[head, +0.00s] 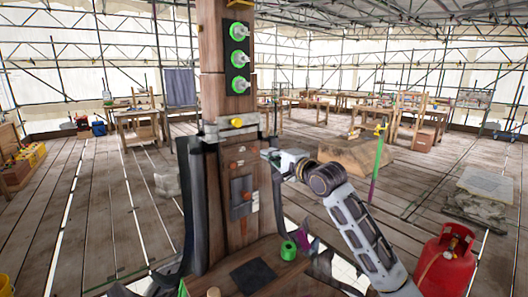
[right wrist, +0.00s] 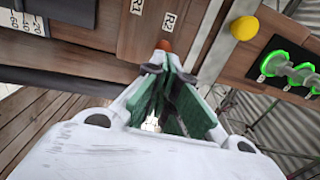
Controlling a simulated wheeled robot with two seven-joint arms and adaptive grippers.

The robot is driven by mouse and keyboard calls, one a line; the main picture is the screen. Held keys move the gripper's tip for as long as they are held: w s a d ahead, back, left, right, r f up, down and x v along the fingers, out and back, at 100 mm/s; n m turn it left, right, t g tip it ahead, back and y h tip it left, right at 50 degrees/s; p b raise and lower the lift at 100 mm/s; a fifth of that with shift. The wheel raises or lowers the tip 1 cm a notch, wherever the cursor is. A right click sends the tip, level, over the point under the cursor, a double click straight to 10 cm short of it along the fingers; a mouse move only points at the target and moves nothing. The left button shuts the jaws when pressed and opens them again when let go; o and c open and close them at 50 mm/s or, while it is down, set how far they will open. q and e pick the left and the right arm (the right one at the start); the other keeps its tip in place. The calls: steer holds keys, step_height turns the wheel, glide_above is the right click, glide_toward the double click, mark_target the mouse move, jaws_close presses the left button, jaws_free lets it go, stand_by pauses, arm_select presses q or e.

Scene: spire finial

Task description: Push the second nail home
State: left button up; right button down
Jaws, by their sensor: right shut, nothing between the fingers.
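A wooden post (head: 214,120) stands upright in the middle of the head view. Small orange-brown heads show on its lower face, one of them an orange nail head (head: 247,195) by a grey plate (head: 241,205). My right gripper (head: 265,153) is shut and empty, at the right side of the post. In the right wrist view its closed fingertips (right wrist: 162,62) point at an orange nail head (right wrist: 165,45) on the wood, just beyond them. I cannot tell whether they touch or how far the nail stands out. Labels R1 and R2 (right wrist: 170,20) sit near it. My left gripper is out of view.
A yellow knob (head: 237,122) sits on a metal band round the post. Green round fittings (head: 238,58) are above it. A dark square pad (head: 252,275) and a green spool (head: 288,250) lie at the foot. A red gas bottle (head: 446,262) stands at right.

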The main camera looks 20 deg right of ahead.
mark_target(254, 149)
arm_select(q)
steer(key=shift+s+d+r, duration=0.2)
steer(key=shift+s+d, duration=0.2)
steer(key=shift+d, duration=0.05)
arm_select(e)
steer(key=x, duration=0.3)
steer(key=shift+w+a, duration=0.15)
steer(key=shift+w, duration=0.2)
arm_select(q)
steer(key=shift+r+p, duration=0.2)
steer(key=shift+p, duration=0.2)
arm_select(e)
steer(key=shift+w, duration=0.2)
